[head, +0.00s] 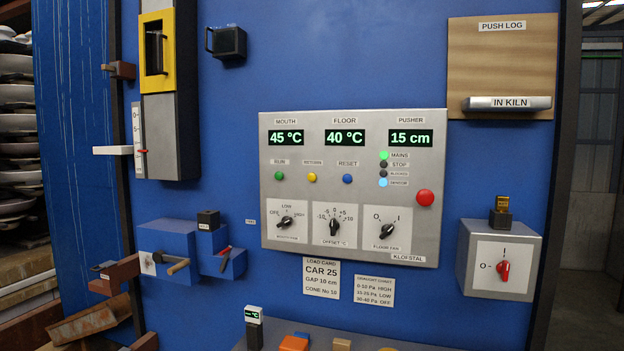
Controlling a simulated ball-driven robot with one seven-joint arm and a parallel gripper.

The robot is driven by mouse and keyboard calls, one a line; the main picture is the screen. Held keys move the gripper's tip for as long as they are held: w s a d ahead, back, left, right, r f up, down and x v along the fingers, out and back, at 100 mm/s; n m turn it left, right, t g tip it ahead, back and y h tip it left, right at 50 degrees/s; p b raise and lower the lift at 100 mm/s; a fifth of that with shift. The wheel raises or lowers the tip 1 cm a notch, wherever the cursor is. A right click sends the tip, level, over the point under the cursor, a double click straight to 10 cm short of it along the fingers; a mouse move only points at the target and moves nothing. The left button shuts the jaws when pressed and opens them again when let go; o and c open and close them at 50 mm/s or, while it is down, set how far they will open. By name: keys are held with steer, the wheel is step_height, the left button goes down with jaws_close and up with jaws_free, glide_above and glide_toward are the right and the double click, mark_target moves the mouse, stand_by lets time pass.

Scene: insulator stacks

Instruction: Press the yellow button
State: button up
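The yellow button (312,178) is a small round button on the grey control panel (350,257), in the middle of the view. It sits in a row between a green button (279,176) labelled RUN and a blue button (347,179) labelled RESET. Its own label above is too small to read surely. Nothing covers it, and whether it is pressed in cannot be told. My gripper is not in view.
A switch box (489,237) with a red knob stands out at right. Blue boxes with levers (168,240) jut out at left. A shelf (345,331) with small objects lies below.

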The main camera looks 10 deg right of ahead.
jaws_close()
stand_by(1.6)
